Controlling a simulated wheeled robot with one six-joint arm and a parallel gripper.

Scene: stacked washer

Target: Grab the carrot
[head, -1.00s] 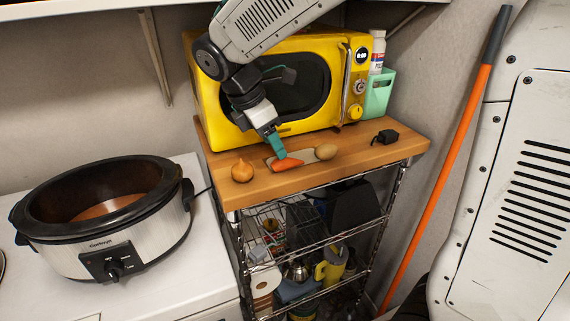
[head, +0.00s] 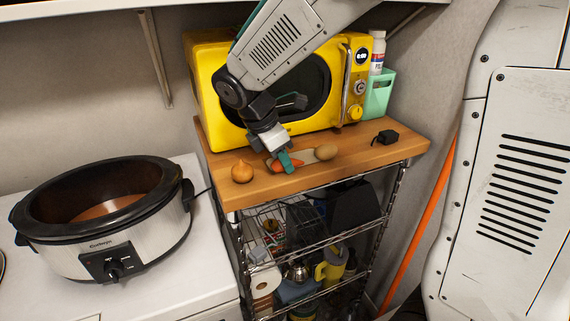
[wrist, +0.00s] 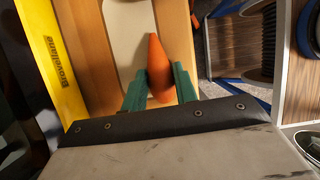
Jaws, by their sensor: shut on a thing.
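The orange carrot (wrist: 158,62) lies between the two green fingers of my gripper (wrist: 160,85) in the wrist view, and the fingers are shut on it. In the head view the carrot (head: 274,163) is partly hidden behind my gripper (head: 286,163). It is at the pale board (head: 306,156) on the wooden top; whether it still touches the board I cannot tell.
An onion (head: 242,171) is left of the carrot and a potato (head: 326,152) is right of it. The yellow microwave (head: 210,98) stands close behind. A black object (head: 385,137) sits at the right of the wooden top (head: 235,197). A slow cooker (head: 150,235) stands at left.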

